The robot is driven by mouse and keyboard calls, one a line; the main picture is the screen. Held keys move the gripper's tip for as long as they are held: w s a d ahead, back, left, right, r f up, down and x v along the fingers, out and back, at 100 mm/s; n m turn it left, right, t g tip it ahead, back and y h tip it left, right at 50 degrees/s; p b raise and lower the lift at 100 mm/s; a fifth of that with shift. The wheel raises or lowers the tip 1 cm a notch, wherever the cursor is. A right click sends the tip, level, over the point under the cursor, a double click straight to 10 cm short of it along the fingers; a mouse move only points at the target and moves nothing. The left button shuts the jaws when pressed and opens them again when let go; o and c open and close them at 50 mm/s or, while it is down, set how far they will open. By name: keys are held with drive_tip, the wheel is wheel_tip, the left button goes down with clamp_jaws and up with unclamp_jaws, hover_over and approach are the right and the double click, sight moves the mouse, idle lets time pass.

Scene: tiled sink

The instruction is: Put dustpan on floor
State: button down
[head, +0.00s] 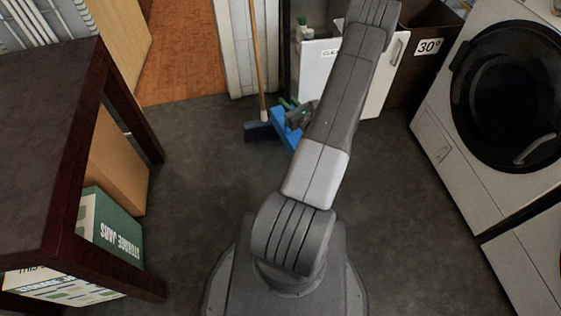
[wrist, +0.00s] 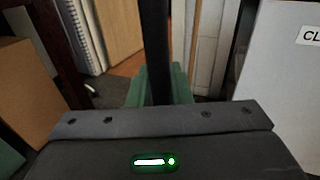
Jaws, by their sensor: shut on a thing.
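The blue dustpan (head: 285,127) shows in the head view just right of the broom head, low near the floor. My gripper (head: 291,104), with green fingers, is at its upper edge and is shut on it. My arm covers the dustpan's right part. I cannot tell whether its lower edge touches the grey floor (head: 200,170). In the wrist view the green fingers (wrist: 160,86) show beyond my gripper's dark body, with a dark upright bar in front of them. The blue pan is not visible there.
A broom (head: 258,131) with a wooden handle stands against the white door frame, close left of the dustpan. White and dark bins (head: 318,66) stand behind. A washing machine (head: 450,130) is at right, a dark table (head: 50,150) at left. Open floor lies between.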

drive_tip(key=s+a+f+n+g+y+b, duration=0.1)
drive_tip(key=s+f+b, duration=0.1)
drive_tip(key=f+b, duration=0.6)
drive_tip(key=s+a+f+n+g+y+b, duration=0.1)
drive_tip(key=f+b, duration=0.7)
drive_tip(key=f, duration=1.4)
drive_tip(key=shift+s+f+g+y+b, duration=0.3)
drive_tip(key=shift+s+f+y+b, duration=0.1)
drive_tip(key=shift+s, duration=0.45)
drive_tip(key=shift+a+f, duration=0.1)
drive_tip(key=shift+f, duration=0.4)
drive_tip(key=c, duration=1.2)
unclamp_jaws()
drive_tip(key=shift+c, duration=0.2)
drive_tip(key=p+v, duration=0.3)
drive_tip(key=v, duration=1)
drive_tip(key=shift+s+d+p, duration=0.25)
drive_tip(key=shift+s+p, duration=0.05)
drive_tip(key=shift+p, duration=0.05)
